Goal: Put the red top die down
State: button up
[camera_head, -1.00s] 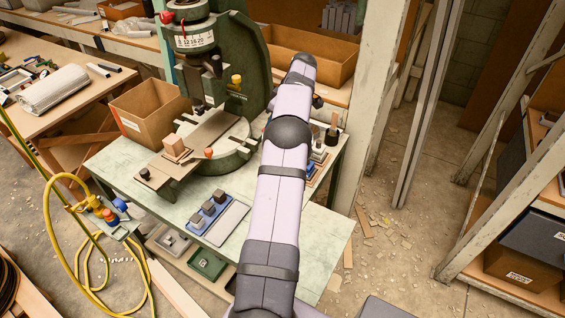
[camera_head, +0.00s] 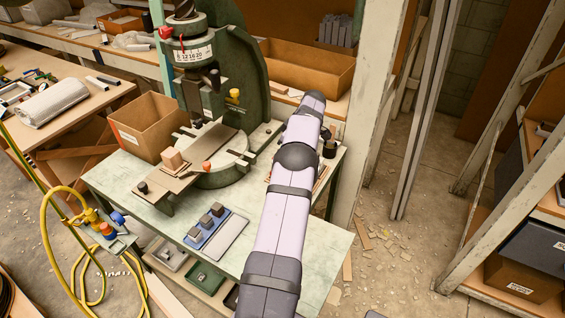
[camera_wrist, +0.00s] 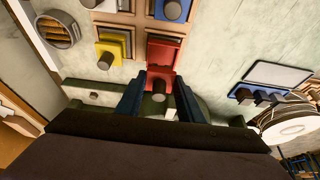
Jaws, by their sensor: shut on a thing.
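In the wrist view my gripper (camera_wrist: 159,100) is shut, with its two dark blue fingers on either side of the red top die (camera_wrist: 160,76). The die's round grey shank points toward the camera between the fingers. A wooden rack (camera_wrist: 138,20) with coloured bays lies beyond it. A red bay (camera_wrist: 164,50) of the rack shows just above the die in the picture. Whether the die touches the rack I cannot tell. In the head view my arm hides the gripper, the die and most of the rack.
A yellow die (camera_wrist: 112,45) and a blue die (camera_wrist: 174,9) sit in neighbouring bays. A round tin (camera_wrist: 58,30) stands at upper left. The green press (camera_head: 245,75) stands at the back of the bench (camera_head: 130,195). A blue tray (camera_head: 207,230) holds several grey blocks.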

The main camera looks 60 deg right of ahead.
jog(key=shift+f+p, duration=0.65)
jog(key=shift+f, duration=1.4)
